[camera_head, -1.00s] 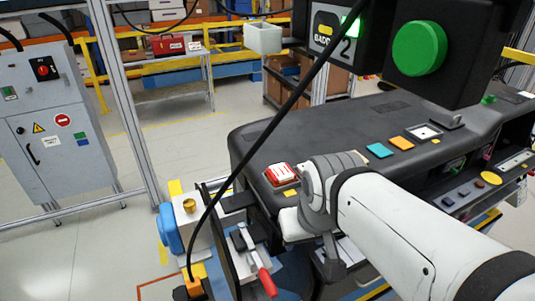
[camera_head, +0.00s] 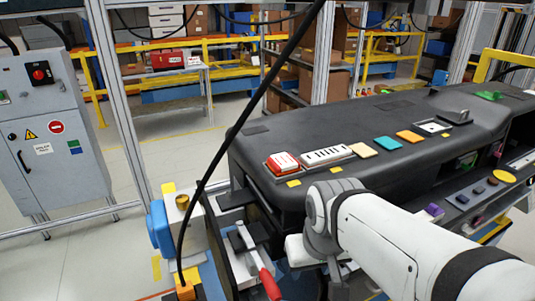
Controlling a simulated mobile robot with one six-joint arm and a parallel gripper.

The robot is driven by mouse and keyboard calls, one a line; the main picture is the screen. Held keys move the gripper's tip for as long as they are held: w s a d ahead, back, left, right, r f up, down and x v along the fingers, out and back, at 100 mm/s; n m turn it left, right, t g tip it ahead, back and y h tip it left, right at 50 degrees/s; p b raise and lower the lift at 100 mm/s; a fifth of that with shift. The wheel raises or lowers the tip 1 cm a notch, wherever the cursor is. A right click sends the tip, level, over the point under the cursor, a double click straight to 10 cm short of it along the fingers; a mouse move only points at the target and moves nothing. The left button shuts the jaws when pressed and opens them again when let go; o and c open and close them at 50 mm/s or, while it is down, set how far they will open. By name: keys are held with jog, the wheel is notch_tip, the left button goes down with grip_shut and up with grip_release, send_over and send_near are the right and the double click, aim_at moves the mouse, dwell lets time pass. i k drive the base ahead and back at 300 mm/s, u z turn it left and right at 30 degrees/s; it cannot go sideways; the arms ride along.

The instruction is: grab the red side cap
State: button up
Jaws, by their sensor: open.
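A small red and white block (camera_head: 283,163) sits at the left end of the black dashboard top (camera_head: 350,112). I cannot tell whether it is the red side cap. A red lever handle (camera_head: 270,284) on a fixture shows at the bottom, in front of the dashboard's left end. My white and grey arm crosses the lower right of the view, in front of the dashboard's near side. My gripper does not show. No other part shows clearly as a red side cap.
A white slotted panel (camera_head: 327,155) and coloured tiles (camera_head: 388,143) line the dashboard top. A black cable (camera_head: 255,105) hangs across the view. A blue and white fixture (camera_head: 178,225) stands at the left end. A grey cabinet (camera_head: 45,130) is at far left; floor between is clear.

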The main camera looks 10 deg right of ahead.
aim_at(283, 164)
jog(key=u, duration=1)
jog(key=k, duration=0.55)
jog(key=z, duration=1.5)
jog(key=i, duration=0.5)
